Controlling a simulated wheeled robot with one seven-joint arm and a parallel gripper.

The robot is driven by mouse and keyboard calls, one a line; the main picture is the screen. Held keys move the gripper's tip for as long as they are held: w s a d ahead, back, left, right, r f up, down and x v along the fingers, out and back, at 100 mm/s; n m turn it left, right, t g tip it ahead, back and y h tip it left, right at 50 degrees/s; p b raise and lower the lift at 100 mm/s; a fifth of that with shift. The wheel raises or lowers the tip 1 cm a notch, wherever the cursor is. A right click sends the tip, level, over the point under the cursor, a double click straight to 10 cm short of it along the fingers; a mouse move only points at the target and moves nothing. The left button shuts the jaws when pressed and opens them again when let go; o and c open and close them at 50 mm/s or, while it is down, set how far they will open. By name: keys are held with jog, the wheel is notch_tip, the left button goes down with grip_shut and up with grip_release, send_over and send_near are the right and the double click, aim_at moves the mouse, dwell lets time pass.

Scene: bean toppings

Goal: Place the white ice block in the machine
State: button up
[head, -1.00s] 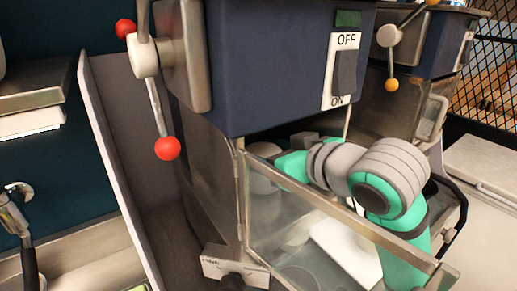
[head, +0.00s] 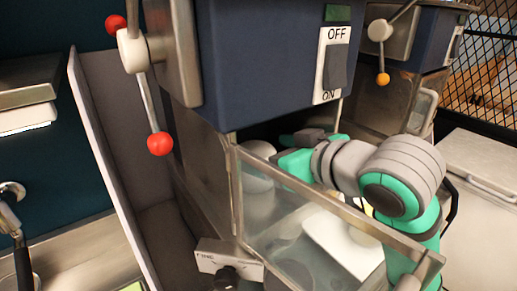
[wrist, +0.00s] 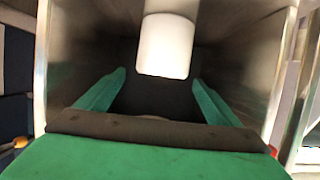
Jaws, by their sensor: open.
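The machine (head: 270,60) has a blue head with an ON/OFF switch, over a metal chamber with a clear front panel (head: 290,215). A white rounded shape, seemingly the ice block (head: 257,178), shows through the panel under the head. In the wrist view the white ice block (wrist: 165,48) looks like an upright cylinder between metal walls, just ahead of my fingertips. My gripper (wrist: 158,78) is open, with its green fingers apart and nothing clasped between them. In the head view my gripper (head: 300,150) reaches under the machine's head and is partly hidden.
A white tray (head: 335,240) lies behind the clear panel. A lever with red balls (head: 150,90) is at the machine's left. A second machine (head: 410,45) stands to the right. The chamber walls lie close on both sides of my gripper.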

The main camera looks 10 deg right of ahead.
jog(key=v, duration=0.9)
jog(key=shift+s, duration=0.35)
jog(key=shift+d, duration=0.15)
